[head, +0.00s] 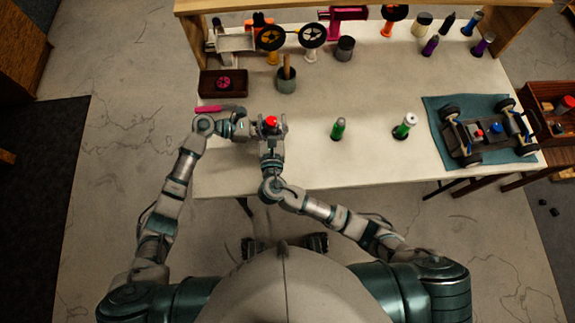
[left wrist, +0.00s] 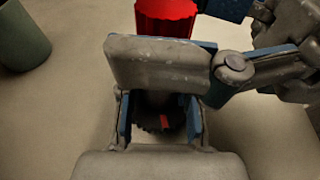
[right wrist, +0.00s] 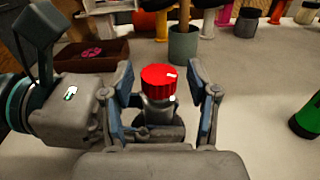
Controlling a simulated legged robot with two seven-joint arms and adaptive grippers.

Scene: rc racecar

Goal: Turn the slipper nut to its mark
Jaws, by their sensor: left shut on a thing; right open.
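The slipper nut (right wrist: 158,77) is a ribbed red cap on top of a grey upright shaft. It has a white mark near its top edge, and another white mark sits just below it on the right. The nut also shows in the head view (head: 270,121) and at the top of the left wrist view (left wrist: 165,17). My left gripper (left wrist: 160,118) is shut on the slipper unit, whose dark lower part (left wrist: 163,124) with a red stripe is partly hidden by the fingers. My right gripper (right wrist: 160,95) is open, its fingers on either side of the nut, apparently not touching it.
A brown tray (head: 223,84) with a pink part and a grey-green cup (head: 286,80) stand behind the grippers. A magenta tool (head: 220,109) lies near my left wrist. Green bottles (head: 338,129) and a car chassis (head: 488,133) on a teal mat are to the right.

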